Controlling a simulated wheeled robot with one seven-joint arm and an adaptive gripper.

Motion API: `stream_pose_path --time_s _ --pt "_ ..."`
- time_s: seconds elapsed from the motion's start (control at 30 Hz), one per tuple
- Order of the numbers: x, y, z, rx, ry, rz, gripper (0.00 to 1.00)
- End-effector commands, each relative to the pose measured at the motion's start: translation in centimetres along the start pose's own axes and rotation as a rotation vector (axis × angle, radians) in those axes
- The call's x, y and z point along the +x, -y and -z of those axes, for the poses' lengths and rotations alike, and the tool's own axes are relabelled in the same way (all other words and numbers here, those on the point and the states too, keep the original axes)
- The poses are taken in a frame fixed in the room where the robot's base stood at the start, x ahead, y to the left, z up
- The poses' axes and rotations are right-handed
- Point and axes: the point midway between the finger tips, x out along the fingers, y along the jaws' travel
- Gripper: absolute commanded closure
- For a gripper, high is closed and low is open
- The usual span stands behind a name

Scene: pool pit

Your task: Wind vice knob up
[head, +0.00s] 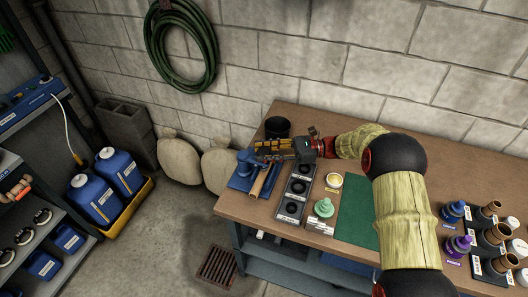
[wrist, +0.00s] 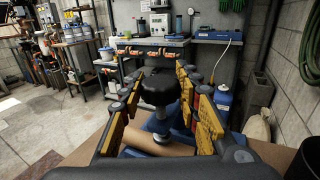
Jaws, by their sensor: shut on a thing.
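The blue vice (head: 243,182) stands at the left end of the wooden workbench. A tan pipe (head: 260,180) lies in it, also seen in the wrist view (wrist: 178,138). In the wrist view the black vice knob (wrist: 159,89) sits atop a silver screw (wrist: 158,126) above the pipe. My gripper (wrist: 160,92) has its yellow-padded fingers on both sides of the knob and is shut on it. In the head view my gripper (head: 266,150) reaches in from the right over the vice, and the knob is mostly hidden there.
A black pot (head: 277,127) stands behind. Purple and blue bottles (head: 457,246) stand far right.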

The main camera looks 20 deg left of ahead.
Motion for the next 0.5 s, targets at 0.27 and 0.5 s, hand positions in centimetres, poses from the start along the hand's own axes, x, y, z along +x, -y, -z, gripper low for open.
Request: stream_pose_path --time_s 0.27,0.5 --pt "0.0 -0.05 0.17 0.003 -0.001 0.001 0.55" --pt "0.0 -0.03 0.09 0.001 -0.001 0.001 0.5"
